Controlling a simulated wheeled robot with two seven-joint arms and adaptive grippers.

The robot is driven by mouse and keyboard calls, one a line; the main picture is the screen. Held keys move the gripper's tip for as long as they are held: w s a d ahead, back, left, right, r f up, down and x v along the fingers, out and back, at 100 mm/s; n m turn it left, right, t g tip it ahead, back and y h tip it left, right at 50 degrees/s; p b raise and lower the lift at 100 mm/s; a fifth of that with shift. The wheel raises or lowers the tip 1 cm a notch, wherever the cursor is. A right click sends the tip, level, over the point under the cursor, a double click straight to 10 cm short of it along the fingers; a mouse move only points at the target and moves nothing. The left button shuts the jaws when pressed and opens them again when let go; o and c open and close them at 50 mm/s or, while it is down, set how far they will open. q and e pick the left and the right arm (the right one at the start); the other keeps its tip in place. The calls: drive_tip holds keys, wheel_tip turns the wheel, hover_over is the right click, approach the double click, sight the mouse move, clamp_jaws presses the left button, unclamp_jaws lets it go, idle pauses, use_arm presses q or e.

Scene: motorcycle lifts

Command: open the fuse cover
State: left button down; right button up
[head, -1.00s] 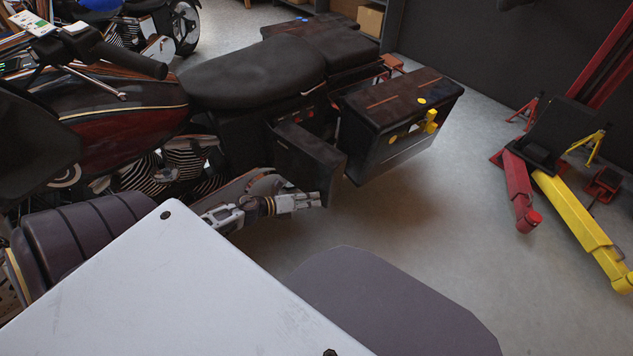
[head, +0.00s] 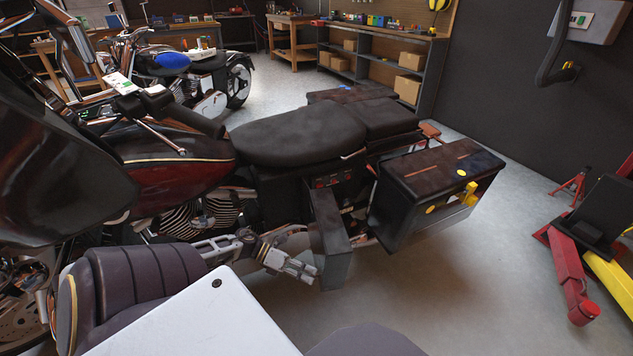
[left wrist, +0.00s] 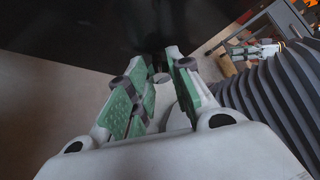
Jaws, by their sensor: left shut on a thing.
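The fuse cover (head: 336,252) is a dark flat panel on the side of the black and red motorcycle (head: 195,165). It stands swung out from the body below the seat. Behind it, an opening with small red fuses (head: 328,181) shows. My left gripper (head: 314,275) is shut on the cover at its lower left edge; the exact contact is hard to see. In the left wrist view, the left gripper's green-padded fingers (left wrist: 160,72) reach to a large dark surface, probably the cover (left wrist: 120,30). My right gripper is not in view.
A dark saddlebag (head: 405,215) with yellow latches sits right beside the cover. Red and yellow lift arms (head: 570,275) stand at the right. A second motorcycle (head: 195,75) and shelves (head: 375,65) are behind. The floor below the saddlebag is clear.

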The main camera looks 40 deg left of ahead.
use_arm(q)
drive_tip(key=shift+s+a+r+m+g+h, duration=0.1)
drive_tip(key=shift+s+a+m+g+h, duration=0.2)
drive_tip(key=shift+s+a+m+g, duration=0.55)
drive_tip(key=shift+a, duration=0.15)
drive_tip(key=c, duration=1.3)
unclamp_jaws()
drive_tip(key=shift+v, duration=6)
drive_tip(key=shift+s, duration=0.15)
